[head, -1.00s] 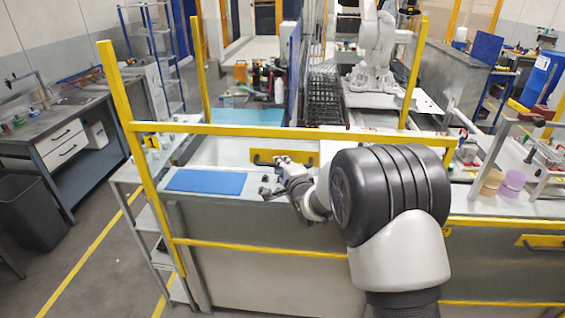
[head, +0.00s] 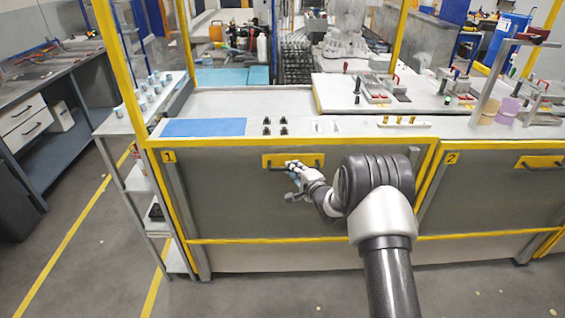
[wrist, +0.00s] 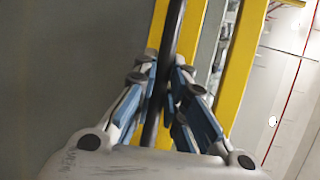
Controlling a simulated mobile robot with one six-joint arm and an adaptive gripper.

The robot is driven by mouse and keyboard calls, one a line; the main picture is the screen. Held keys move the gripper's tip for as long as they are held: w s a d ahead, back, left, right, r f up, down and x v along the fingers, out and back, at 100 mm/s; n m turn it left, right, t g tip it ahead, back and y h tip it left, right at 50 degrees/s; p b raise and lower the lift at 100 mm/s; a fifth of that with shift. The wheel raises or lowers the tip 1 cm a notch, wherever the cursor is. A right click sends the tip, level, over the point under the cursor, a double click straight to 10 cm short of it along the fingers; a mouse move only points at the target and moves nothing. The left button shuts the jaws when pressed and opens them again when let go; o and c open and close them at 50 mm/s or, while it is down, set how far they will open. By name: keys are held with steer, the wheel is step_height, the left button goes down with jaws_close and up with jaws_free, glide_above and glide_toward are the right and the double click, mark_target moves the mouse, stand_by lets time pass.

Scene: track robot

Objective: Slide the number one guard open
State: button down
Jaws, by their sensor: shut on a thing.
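The number one guard (head: 240,192) is a grey see-through panel with a yellow top bar and a "1" label at its upper left. In the head view its top bar lies about level with the worktop's front edge. Its dark handle (head: 284,168) sits on a yellow plate near the top. My gripper (head: 292,172) is at this handle. The wrist view shows my gripper (wrist: 160,100) with its blue-padded fingers shut around the dark handle bar (wrist: 169,45). The yellow plate (wrist: 185,35) is behind it.
The number two guard (head: 490,195) stands to the right at about the same height. The worktop (head: 340,128) behind holds a blue mat (head: 204,127) and small parts. Yellow posts (head: 107,40) rise at the sides. A shelf rack (head: 140,185) stands at the left.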

steer(key=shift+f, duration=0.9)
steer(key=c, duration=1.6)
jaws_free()
steer(key=shift+r, duration=0.1)
steer(key=shift+s, duration=0.1)
steer(key=v, duration=1.1)
steer(key=shift+s+d, duration=0.2)
steer(key=shift+s, duration=0.15)
